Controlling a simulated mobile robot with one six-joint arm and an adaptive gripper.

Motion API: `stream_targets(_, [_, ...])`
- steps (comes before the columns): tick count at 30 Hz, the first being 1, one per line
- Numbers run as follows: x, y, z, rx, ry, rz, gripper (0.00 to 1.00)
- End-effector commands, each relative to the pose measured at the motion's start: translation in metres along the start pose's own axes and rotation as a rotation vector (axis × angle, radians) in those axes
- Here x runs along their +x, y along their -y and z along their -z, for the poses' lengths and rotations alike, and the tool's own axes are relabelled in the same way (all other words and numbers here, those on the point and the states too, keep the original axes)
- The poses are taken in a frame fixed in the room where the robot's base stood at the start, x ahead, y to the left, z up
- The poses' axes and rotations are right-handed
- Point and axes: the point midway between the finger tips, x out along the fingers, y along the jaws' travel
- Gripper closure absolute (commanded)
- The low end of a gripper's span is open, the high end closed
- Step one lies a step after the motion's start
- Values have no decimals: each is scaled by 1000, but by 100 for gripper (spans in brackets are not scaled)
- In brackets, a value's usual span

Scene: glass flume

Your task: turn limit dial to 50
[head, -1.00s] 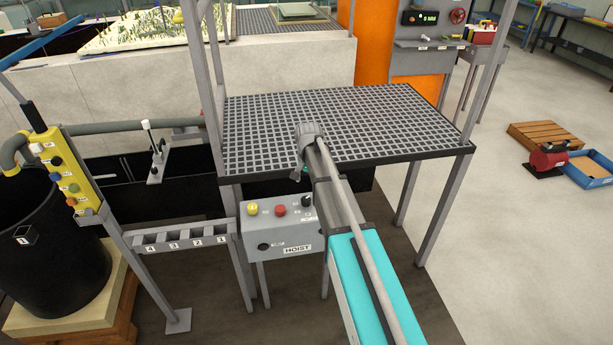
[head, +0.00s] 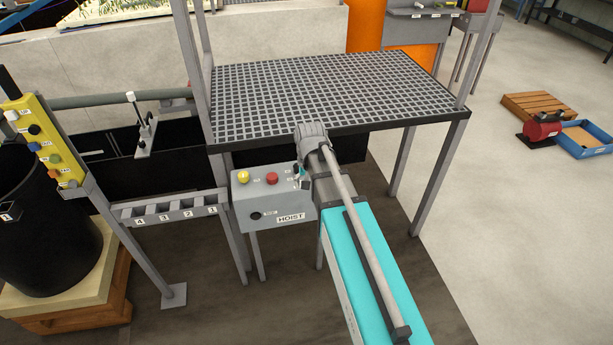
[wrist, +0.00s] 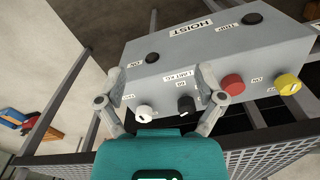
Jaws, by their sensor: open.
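The grey hoist box (head: 275,200) hangs under the front edge of the grating platform; its face fills much of the wrist view (wrist: 215,55). A black dial (wrist: 186,103) sits near a label that seems to read LIMIT %, with a small 50 mark by it; its setting is too small to read. A white knob (wrist: 144,113) is beside it. My gripper (wrist: 160,78) is open and empty, its fingers spread either side of the two knobs, the right finger close to the black dial. In the head view my gripper (head: 303,172) is partly hidden by my arm at the box's right end.
A red button (wrist: 232,84) and a yellow knob (wrist: 287,83) are on the same face, right of my fingers in the wrist view. The grating platform (head: 330,90) is directly beside my wrist. A numbered rack (head: 175,208) stands left of the box.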

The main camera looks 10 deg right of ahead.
Motion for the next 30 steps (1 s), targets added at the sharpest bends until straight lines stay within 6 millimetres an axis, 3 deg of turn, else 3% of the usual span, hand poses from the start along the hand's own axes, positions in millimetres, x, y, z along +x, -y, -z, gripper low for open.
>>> stream_targets(21, [36,-27,-93,-223,0,0,13])
stream_targets(30, [45,-34,-117,-287,0,0,13])
